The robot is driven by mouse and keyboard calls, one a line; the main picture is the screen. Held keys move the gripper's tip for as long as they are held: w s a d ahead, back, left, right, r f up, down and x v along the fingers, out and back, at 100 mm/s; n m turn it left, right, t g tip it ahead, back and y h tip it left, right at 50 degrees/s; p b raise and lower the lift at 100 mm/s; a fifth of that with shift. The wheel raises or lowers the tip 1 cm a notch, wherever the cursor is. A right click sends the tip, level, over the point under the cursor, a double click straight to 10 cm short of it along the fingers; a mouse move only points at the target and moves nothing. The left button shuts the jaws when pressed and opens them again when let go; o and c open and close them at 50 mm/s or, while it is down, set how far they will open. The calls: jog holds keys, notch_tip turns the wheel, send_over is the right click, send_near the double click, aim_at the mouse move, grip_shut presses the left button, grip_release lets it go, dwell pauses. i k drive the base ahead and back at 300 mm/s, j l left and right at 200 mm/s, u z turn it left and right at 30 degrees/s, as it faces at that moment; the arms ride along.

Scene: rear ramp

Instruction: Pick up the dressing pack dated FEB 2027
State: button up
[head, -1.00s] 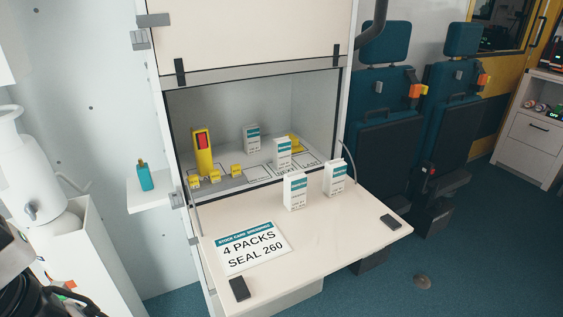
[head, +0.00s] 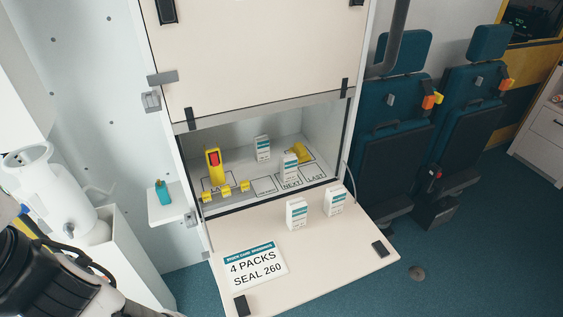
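Several white dressing packs with teal bands are in view, all upright. One pack (head: 263,148) stands at the back inside the open cabinet. Another pack (head: 289,167) stands inside at the outlined space marked NEXT. Two stand on the fold-down flap: a left pack (head: 297,213) and a right pack (head: 335,201). Their date print is too small to read, so I cannot tell which one says FEB 2027. Part of my arm shows at the lower left, apart from the packs. My gripper is not in view.
Inside stand a yellow-and-red device (head: 214,165) and small yellow clips. A side shelf (head: 168,208) holds a teal bottle (head: 162,192). Folded seats (head: 400,130) stand right.

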aim_at(335, 195)
jog(key=i+l+u, duration=0.15)
jog(key=l, duration=0.15)
jog(key=l+u, duration=0.15)
jog(key=l, duration=0.2)
jog(key=i+l+u, duration=0.15)
jog(key=l, duration=0.2)
jog(key=l+u, duration=0.25)
jog(key=l, duration=0.25)
jog(key=k+l+u, duration=0.2)
jog(key=l, duration=0.3)
jog(key=i+l+u, duration=0.1)
jog(key=l, duration=0.25)
jog(key=i+l+u, duration=0.1)
jog(key=l, duration=0.2)
jog(key=l+u, duration=0.1)
jog(key=l, duration=0.25)
jog(key=i, duration=0.05)
